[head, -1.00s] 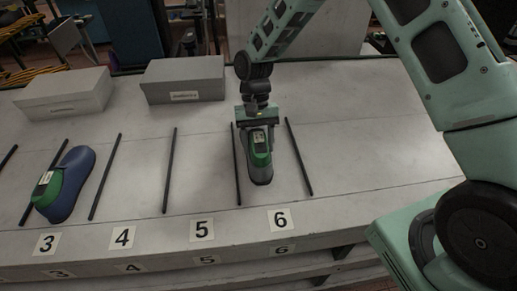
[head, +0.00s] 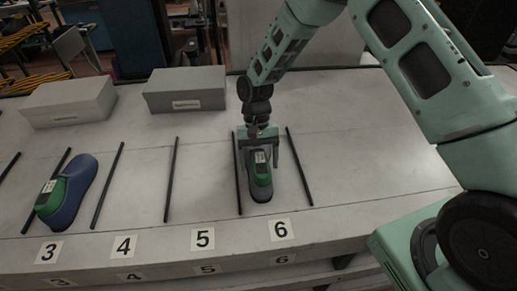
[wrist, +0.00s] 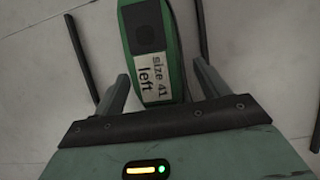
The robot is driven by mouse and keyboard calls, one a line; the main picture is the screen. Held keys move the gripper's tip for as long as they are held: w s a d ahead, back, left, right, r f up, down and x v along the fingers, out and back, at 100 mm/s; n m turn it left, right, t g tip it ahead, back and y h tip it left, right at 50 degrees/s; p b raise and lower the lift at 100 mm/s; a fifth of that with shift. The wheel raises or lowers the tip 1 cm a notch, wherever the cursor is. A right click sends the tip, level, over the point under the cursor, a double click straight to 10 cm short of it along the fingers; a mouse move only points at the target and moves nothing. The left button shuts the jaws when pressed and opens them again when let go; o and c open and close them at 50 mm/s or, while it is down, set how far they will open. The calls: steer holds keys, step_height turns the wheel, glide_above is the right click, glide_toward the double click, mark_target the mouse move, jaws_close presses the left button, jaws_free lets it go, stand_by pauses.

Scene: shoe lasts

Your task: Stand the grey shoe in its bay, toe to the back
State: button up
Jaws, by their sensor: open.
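The grey shoe (head: 261,194) has a green top and a white label. It appears to stand on the bench in the bay marked 6, between two dark rods, lengthwise from front to back. A grey rounded end faces the front edge; the far end is hidden behind my gripper, so I cannot be sure where the toe points. My gripper (head: 260,160) is open above the back part of the shoe, a finger on each side. In the wrist view the green top (wrist: 149,15) and label, reading "size 41 left", lie between the spread fingers.
Bays 4 and 5 are empty. Two grey boxes, one at left (head: 68,102) and one nearer the middle (head: 185,90), stand at the back. The bench right of bay 6 is clear.

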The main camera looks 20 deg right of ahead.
mark_target(257, 148)
steer(key=b+v, duration=0.3)
steer(key=v, duration=0.8)
steer(key=shift+b, duration=0.4)
steer(key=s+a+r+n+t, duration=0.1)
steer(key=s+a+r+n, duration=0.1)
steer(key=s+a+r, duration=0.3)
steer(key=s+a+r+n+t, duration=0.1)
steer(key=s+r+n, duration=0.15)
steer(key=s, duration=0.55)
steer(key=s+d+n+t, duration=0.2)
steer(key=s+n, duration=0.3)
steer(key=s, duration=1.2)
steer(key=shift+r+t, duration=0.3)
steer(key=shift+n, duration=0.25)
